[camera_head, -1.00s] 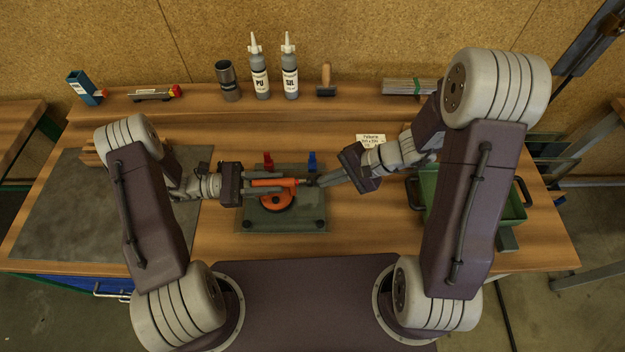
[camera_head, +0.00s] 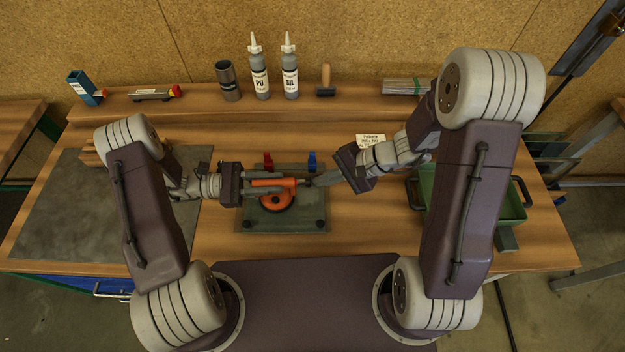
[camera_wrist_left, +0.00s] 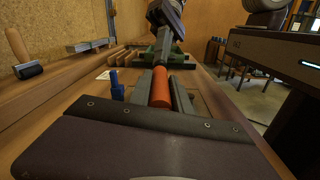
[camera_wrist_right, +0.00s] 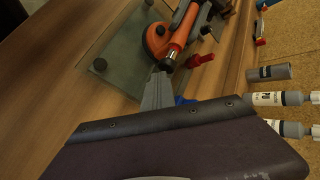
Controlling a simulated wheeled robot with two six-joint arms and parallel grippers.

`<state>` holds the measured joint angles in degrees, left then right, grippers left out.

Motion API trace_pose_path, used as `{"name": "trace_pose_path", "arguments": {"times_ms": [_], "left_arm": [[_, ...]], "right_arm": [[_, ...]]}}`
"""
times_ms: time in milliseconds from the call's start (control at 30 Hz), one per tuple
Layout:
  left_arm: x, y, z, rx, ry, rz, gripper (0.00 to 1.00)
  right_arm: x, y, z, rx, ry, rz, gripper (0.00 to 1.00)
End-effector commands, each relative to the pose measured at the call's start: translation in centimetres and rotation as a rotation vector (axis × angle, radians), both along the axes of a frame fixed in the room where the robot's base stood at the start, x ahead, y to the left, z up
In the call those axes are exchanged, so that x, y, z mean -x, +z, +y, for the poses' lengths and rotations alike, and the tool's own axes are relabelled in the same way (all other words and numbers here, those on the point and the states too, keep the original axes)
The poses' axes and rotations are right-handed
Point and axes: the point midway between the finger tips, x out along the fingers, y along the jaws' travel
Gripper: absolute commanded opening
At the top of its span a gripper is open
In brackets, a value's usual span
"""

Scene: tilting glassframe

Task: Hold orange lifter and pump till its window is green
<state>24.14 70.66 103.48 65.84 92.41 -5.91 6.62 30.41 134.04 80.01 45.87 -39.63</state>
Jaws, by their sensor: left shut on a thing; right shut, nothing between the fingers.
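The orange lifter (camera_head: 275,198) sits on a glass plate (camera_head: 315,218) in the middle of the bench. It also shows in the right wrist view (camera_wrist_right: 157,41). My left gripper (camera_head: 262,189) is shut on the lifter's orange handle, which lies between its fingers in the left wrist view (camera_wrist_left: 160,88). My right gripper (camera_head: 316,181) is shut and empty, its tips at the right end of the lifter, by the pump end (camera_wrist_right: 168,60). I cannot tell whether the tips touch it. The window's colour is not readable.
A red clamp (camera_head: 268,160) and a blue clamp (camera_head: 312,160) stand just behind the plate. A green tray (camera_head: 510,205) is at the right. Bottles (camera_head: 260,80) and tools line the back shelf. The bench in front of the plate is clear.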

Motion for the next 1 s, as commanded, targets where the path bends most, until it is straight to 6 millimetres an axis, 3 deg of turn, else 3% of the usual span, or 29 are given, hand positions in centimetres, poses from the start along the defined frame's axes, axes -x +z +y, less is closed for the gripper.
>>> {"name": "trace_pose_path", "arguments": {"times_ms": [1000], "left_arm": [[0.1,-0.1,0.0,-0.003,-0.003,0.001,0.0]], "right_arm": [[0.1,0.0,1.3,-0.001,0.002,0.0,0.0]]}}
